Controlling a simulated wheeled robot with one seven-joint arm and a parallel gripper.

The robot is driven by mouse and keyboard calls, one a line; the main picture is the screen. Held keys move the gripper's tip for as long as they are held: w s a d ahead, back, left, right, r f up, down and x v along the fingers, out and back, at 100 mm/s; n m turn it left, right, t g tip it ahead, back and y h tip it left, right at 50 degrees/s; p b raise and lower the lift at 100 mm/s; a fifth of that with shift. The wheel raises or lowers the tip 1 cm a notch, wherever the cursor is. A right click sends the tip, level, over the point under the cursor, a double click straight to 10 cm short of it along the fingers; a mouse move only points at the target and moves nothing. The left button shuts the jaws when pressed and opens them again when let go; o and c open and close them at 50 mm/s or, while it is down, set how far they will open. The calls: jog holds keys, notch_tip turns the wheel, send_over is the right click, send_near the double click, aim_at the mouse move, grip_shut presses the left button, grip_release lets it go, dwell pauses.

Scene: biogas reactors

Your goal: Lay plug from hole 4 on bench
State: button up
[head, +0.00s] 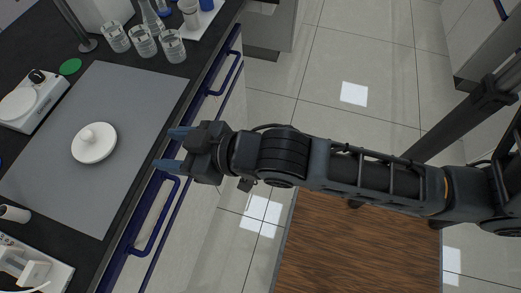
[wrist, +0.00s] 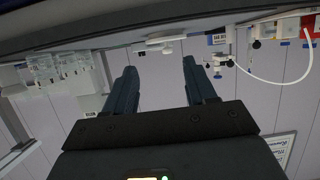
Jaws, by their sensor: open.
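A white round plug (head: 94,142) with a small knob on top lies on the grey mat (head: 140,85) on the black bench (head: 100,42) in the head view. My gripper (head: 172,149) is to the right of the plug, at the bench's front edge, with its fingers pointing left. It is open and empty, and it is apart from the plug. In the wrist view the two fingers (wrist: 158,85) are spread with nothing between them. No hole 4 can be identified in either view.
Glass beakers (head: 143,40) stand at the back of the bench, also in the wrist view (wrist: 58,68). A white stirrer-like device (head: 30,100) and a green disc (head: 70,67) are at the left. Blue handles (head: 228,75) run along the bench front. The mat around the plug is clear.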

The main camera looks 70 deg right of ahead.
jog(key=s+d, duration=0.1)
jog(key=s, duration=1.2)
jog(key=shift+s+r, duration=0.35)
jog(key=shift+m+t, duration=0.3)
jog(key=shift+t, duration=0.2)
jog(key=v, duration=0.3)
jog(key=r+v, duration=0.1)
jog(key=v, duration=0.2)
jog(key=r+v, duration=0.1)
jog(key=v, duration=0.2)
jog(key=shift+w+d, duration=0.1)
jog(key=shift+w, duration=0.05)
